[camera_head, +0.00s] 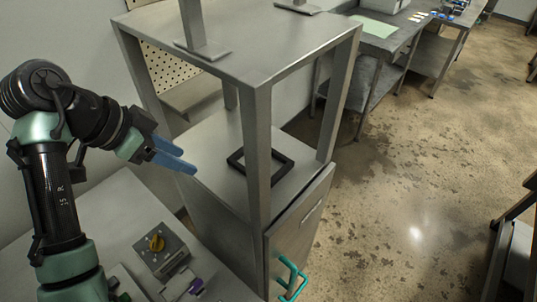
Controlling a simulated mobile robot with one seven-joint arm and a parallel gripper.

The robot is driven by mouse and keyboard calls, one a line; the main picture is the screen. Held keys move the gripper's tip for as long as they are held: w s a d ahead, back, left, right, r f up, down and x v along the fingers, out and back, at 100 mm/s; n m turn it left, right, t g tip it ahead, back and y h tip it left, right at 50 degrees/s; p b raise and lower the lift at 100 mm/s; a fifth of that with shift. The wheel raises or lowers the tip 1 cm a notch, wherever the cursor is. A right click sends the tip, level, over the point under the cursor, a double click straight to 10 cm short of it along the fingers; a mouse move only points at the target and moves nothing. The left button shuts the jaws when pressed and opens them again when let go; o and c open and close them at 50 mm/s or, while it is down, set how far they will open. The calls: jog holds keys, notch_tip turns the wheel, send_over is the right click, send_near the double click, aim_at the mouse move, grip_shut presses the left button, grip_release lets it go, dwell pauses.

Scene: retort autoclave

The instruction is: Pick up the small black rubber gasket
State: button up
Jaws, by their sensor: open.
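A black square ring, which looks like the gasket (283,167), lies flat on the lower shelf (215,150) of a grey metal stand. A front post of the stand hides part of its middle. My gripper (188,162) has blue fingers, which point right toward the stand. The fingers are apart with nothing visible between them. In the picture, my gripper is to the left of the gasket and apart from it, by the stand's left post.
The stand's posts (257,150) and top plate (240,40) surround the shelf. A teal handle (290,278) is on the cabinet front. Benches stand at the back; the floor on the right is mostly clear.

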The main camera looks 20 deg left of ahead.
jog(key=p, duration=0.3)
send_over(240, 149)
jog(key=s+a, duration=0.1)
jog(key=s, duration=0.1)
jog(key=shift+s+a, duration=0.15)
jog(key=shift+p+x, duration=1)
jog(key=shift+x, duration=1.65)
jog(key=shift+r, duration=0.1)
grip_shut()
